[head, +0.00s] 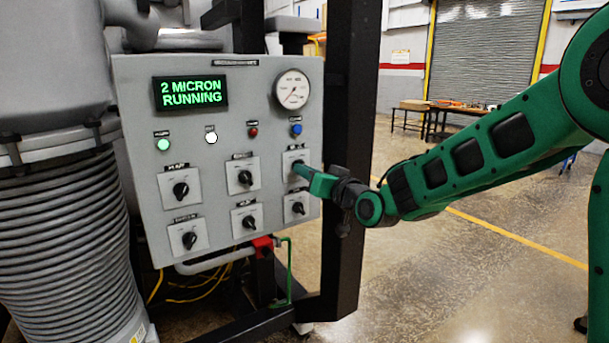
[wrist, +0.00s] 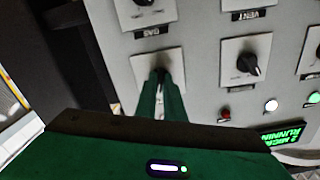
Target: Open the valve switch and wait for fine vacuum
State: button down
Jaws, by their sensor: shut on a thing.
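The grey control panel (head: 225,250) carries several black rotary switches on pale square plates. My gripper (head: 303,171) reaches in from the right and is shut on the knob of the upper right switch (head: 291,156). In the wrist view the green fingers (wrist: 161,88) close around that knob and mostly hide it; its plate (wrist: 142,66) shows around them. The knob's exact angle and its label cannot be read. The display (head: 190,93) shows "2 MICRON RUNNING" in green. The round dial gauge (head: 292,89) sits at the panel's upper right.
The green lamp (head: 163,144) and white lamp (head: 210,137) look lit; the red lamp (head: 253,132) and blue button (head: 296,129) look dark. A black frame post (head: 350,130) stands right beside the panel, behind my wrist. Open floor (head: 460,265) lies to the right.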

jog(key=shift+f+m, duration=0.15)
jog(key=shift+m, duration=0.95)
jog(key=c, duration=1.9)
grip_release()
jog(key=shift+o, duration=0.2)
jog(key=v, duration=1)
jog(key=shift+s+d, duration=0.3)
jog(key=shift+d, duration=0.05)
